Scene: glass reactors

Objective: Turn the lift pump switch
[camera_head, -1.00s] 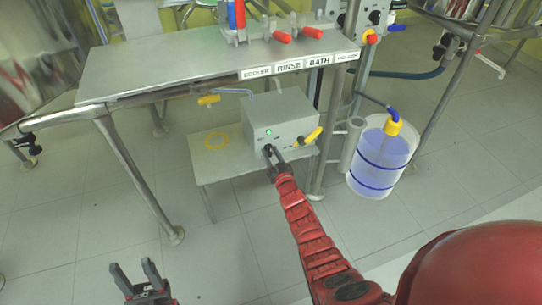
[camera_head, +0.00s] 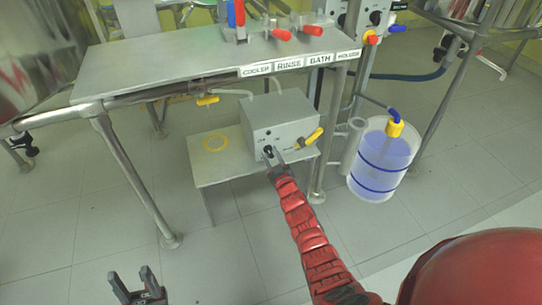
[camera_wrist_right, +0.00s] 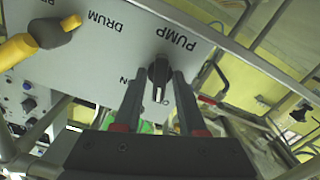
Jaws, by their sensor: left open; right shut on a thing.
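The grey pump box (camera_head: 285,125) stands on a low shelf under the steel bench. Its black rotary switch (camera_wrist_right: 158,72) sits beside the label PUMP in the right wrist view, where the lettering is upside down. My right gripper (camera_head: 273,157) is at the front of the box, its fingers on either side of the switch and shut on it. The fingers partly hide the ON/OFF lettering. In the head view, the indicator lamp above the switch shows no green. My left gripper (camera_head: 136,283) is open and empty, low in front of the bench.
A yellow handle (camera_head: 315,136) sticks out at the right of the box front, close to my right gripper. A blue-banded container (camera_head: 381,165) stands right of the bench. Bench legs (camera_head: 137,180) flank the shelf (camera_head: 222,172), which has a yellow ring mark. The floor in front is clear.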

